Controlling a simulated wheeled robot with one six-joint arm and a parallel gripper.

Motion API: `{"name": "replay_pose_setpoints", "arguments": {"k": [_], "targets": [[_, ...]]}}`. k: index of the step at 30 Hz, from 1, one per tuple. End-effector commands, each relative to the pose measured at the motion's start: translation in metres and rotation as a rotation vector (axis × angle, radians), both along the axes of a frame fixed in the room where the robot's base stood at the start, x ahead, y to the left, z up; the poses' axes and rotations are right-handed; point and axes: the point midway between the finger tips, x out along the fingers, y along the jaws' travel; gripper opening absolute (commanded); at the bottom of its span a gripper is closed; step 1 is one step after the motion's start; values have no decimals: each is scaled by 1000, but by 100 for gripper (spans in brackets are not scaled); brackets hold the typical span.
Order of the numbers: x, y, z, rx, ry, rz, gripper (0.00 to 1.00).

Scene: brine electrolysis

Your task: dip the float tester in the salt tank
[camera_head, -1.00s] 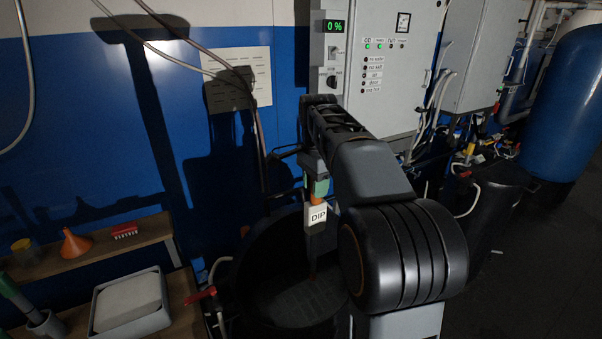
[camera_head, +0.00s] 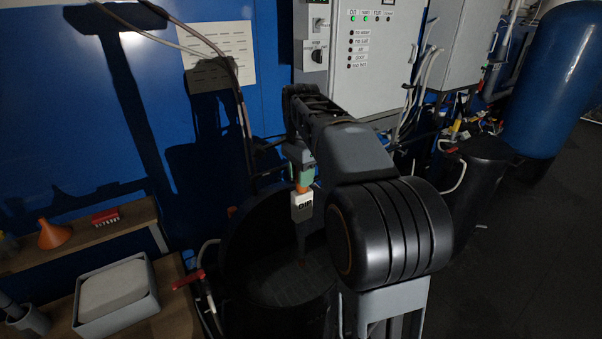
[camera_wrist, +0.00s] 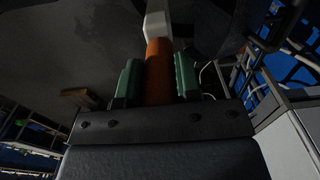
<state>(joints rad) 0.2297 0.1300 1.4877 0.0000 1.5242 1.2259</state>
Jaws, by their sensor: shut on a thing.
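My gripper (camera_head: 301,172) has green fingers and hangs over the salt tank in the head view. In the wrist view my gripper (camera_wrist: 158,78) is shut on the orange handle of the float tester (camera_wrist: 159,72). In the head view the float tester (camera_head: 302,206) points down, with a white block marked DIP below the orange part and a thin dark stem under it. The black round salt tank (camera_head: 245,300) stands open below. The stem's lower end is dim against the dark inside, so its depth is unclear.
A wooden bench (camera_head: 175,318) at the left holds a grey tray (camera_head: 150,305) with a pale block. An orange funnel (camera_head: 54,235) and a red rack (camera_head: 105,217) sit on a shelf. A red-handled valve (camera_head: 188,281) is beside the tank. A control cabinet (camera_head: 385,75) stands behind.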

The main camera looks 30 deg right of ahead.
Motion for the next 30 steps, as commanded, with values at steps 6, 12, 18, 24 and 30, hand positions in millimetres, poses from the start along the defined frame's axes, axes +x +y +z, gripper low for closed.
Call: {"name": "replay_pose_setpoints", "arguments": {"k": [6, 12, 18, 24, 30], "targets": [[0, 0, -16, 0, 0, -1, 0], [0, -1, -29, -1, -1, -1, 0], [0, -1, -41, 0, 0, -1, 0], [0, -1, -54, 0, -1, -1, 0], [0, -1, -66, -1, -1, -1, 0]]}}
